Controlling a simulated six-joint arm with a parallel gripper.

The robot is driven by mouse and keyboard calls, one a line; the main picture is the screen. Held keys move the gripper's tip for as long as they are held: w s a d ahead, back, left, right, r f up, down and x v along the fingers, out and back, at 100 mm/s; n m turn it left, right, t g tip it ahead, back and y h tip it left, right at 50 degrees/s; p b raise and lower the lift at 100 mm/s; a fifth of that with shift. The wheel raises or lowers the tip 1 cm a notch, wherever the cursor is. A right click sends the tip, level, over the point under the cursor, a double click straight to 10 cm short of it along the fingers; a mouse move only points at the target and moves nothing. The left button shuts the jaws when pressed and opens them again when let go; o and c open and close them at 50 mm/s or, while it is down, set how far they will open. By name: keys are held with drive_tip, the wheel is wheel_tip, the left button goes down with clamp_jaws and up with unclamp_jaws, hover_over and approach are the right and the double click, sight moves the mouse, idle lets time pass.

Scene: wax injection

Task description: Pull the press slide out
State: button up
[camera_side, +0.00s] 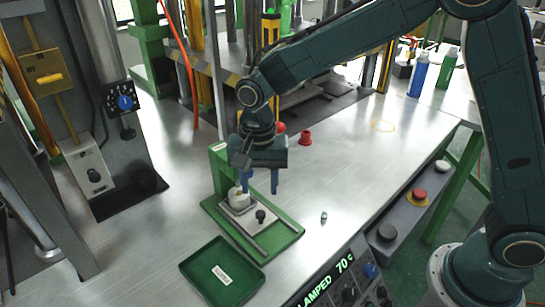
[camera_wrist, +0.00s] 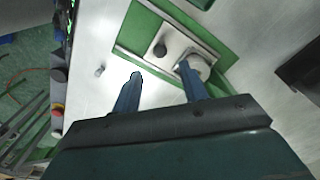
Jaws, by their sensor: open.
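The press slide (camera_side: 238,210) is a pale metal plate on a green base (camera_side: 291,231) with two rails. A black knob (camera_side: 260,216) stands on its front end and a white round piece (camera_side: 239,200) on its rear part. The slide (camera_wrist: 177,43) and its knob (camera_wrist: 160,50) also show in the wrist view. My gripper (camera_side: 260,190) is open and empty, fingers down, above the slide. In the wrist view my gripper (camera_wrist: 159,70) has its right fingertip overlapping the white piece (camera_wrist: 200,69); I cannot tell whether they touch. The knob is outside the jaws.
A green upright (camera_side: 218,170) stands at the base's rear. An empty-looking green tray (camera_side: 200,262) with a label lies in front left. A small metal cylinder (camera_side: 323,216) and a red piece (camera_side: 305,138) stand on the table. A control panel (camera_side: 340,275) lines the front edge. The table's right side is mostly clear.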

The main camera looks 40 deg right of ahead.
sight(261, 212)
drive_tip(key=shift+f, duration=3.95)
clamp_jaws()
